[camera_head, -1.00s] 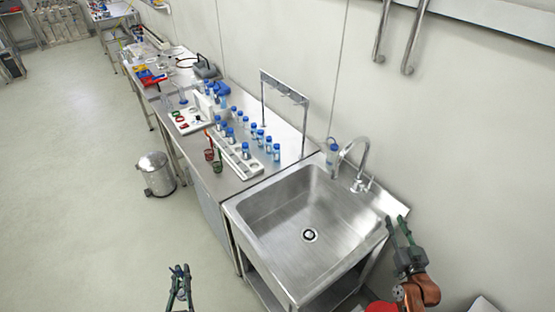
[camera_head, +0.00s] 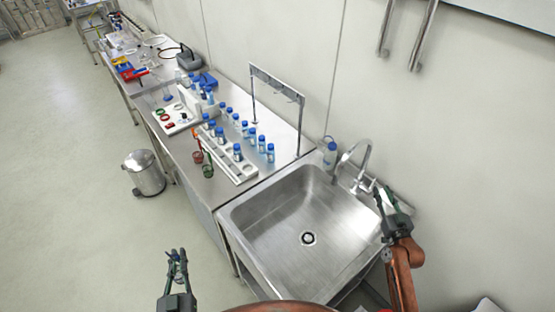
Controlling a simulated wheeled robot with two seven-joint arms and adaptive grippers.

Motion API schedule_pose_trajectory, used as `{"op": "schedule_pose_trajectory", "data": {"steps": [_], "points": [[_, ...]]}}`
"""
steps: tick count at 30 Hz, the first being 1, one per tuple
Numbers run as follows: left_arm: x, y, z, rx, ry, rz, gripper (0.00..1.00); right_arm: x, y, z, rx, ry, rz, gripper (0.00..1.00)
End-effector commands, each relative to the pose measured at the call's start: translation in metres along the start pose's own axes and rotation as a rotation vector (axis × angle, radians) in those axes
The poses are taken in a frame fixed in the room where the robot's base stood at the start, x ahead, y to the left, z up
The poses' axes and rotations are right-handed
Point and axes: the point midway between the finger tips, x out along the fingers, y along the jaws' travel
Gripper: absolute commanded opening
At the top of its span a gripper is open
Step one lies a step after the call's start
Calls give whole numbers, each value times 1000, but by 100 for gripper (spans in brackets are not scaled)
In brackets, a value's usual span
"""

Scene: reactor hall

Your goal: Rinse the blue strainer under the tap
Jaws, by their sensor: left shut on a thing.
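The steel sink (camera_head: 265,225) stands at centre right, its basin empty with a round drain. The tap (camera_head: 362,160) arches over its back right corner. My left gripper (camera_head: 177,258) is low in front of the bench, left of the sink, shut on a small bluish thing that looks like the blue strainer; the fingers hide most of it. A red strainer (camera_head: 198,157) and a green strainer (camera_head: 208,171) are at the bench's front edge. My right gripper (camera_head: 388,192) is open at the sink's right rim, close to the tap's base; contact cannot be told.
A white rack (camera_head: 243,172) and several blue-capped bottles stand on the bench left of the sink. A metal frame (camera_head: 278,84) rises behind them. A wash bottle (camera_head: 330,154) stands beside the tap. A bin (camera_head: 144,172) is on the floor. The wall closes off the right.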

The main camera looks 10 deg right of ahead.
Motion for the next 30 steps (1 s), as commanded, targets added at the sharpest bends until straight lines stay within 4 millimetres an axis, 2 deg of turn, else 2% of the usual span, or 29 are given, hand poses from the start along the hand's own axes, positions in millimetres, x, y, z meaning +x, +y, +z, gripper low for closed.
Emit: {"op": "schedule_pose_trajectory", "data": {"steps": [1,6,12,16,24,30], "points": [[0,0,-3,0,1,-1,0,12,-1,-3,3,2,-1,25],[0,0,-6,0,1,0,0,44,0,-2,1,1,0,25],[0,1,-8,0,1,2,0,67,2,-1,0,0,2,25],[1,1,-8,0,1,2,0,73,2,-1,0,0,3,25],[1,1,-8,0,1,3,0,74,2,0,0,0,4,25],[1,1,-8,0,1,4,0,74,3,0,0,0,4,12]]}}
